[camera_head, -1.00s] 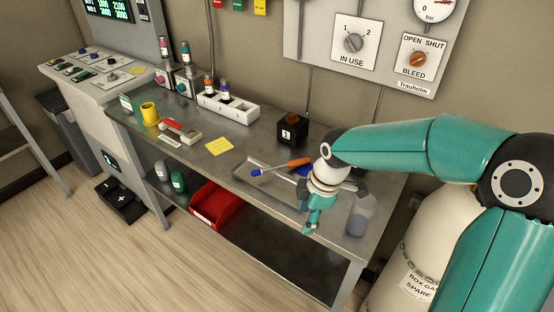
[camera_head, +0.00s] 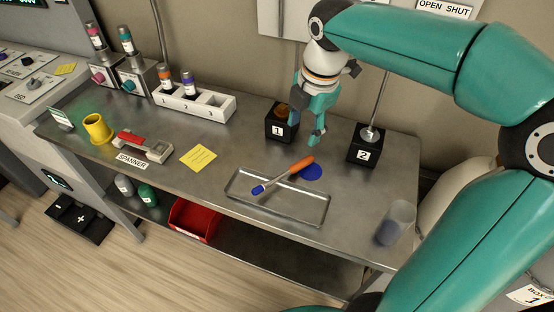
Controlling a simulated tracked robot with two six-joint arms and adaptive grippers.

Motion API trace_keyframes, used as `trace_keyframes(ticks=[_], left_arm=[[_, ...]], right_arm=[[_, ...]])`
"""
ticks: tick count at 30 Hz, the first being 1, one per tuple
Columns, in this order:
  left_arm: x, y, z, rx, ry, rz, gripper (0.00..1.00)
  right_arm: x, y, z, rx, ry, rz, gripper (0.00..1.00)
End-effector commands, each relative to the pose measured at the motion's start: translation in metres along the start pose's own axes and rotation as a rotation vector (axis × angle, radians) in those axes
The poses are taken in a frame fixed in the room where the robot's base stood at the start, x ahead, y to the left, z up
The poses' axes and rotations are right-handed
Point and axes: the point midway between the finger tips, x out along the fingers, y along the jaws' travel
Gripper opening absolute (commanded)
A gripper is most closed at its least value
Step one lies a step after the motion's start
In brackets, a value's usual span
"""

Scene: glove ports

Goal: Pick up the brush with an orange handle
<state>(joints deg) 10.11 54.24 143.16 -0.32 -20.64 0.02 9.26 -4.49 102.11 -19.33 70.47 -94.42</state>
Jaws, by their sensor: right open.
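The brush (camera_head: 284,173) has an orange handle and a blue head. It lies slanted over the back rim of a shallow metal tray (camera_head: 245,206), its blue end to the lower left and its orange end to the upper right. A round blue patch (camera_head: 313,173) is on the bench beside the handle. My right gripper (camera_head: 308,135) is open, fingers down, above the bench, behind the brush and beside a black block marked 1 (camera_head: 278,129). Nothing shows between its fingers. My left gripper is not in view.
A black block marked 2 (camera_head: 363,154) with a metal rod stands to the right. A clear cup (camera_head: 396,223) stands at the front right. A white rack (camera_head: 220,109), yellow note (camera_head: 199,157), spanner holder (camera_head: 146,146) and yellow cup (camera_head: 98,129) are left. The bench around the note is clear.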

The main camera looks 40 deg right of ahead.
Motion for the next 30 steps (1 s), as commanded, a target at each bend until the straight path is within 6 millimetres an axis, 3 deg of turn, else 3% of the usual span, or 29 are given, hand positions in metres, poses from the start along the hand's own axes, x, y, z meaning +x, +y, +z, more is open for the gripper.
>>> trace_keyframes(ticks=[5,16,26,30], left_arm=[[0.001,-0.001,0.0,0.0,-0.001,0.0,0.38],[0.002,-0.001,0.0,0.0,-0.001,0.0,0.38],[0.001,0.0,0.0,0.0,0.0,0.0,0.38],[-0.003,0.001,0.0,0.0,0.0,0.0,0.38]], right_arm=[[0.022,0.001,-0.001,-0.011,0.0,-0.007,0.53],[0.097,0.001,-0.002,-0.01,0.001,-0.006,0.53],[0.121,0.0,-0.001,-0.009,0.001,-0.004,0.53],[0.14,-0.002,0.001,-0.008,0.001,-0.007,0.53]])
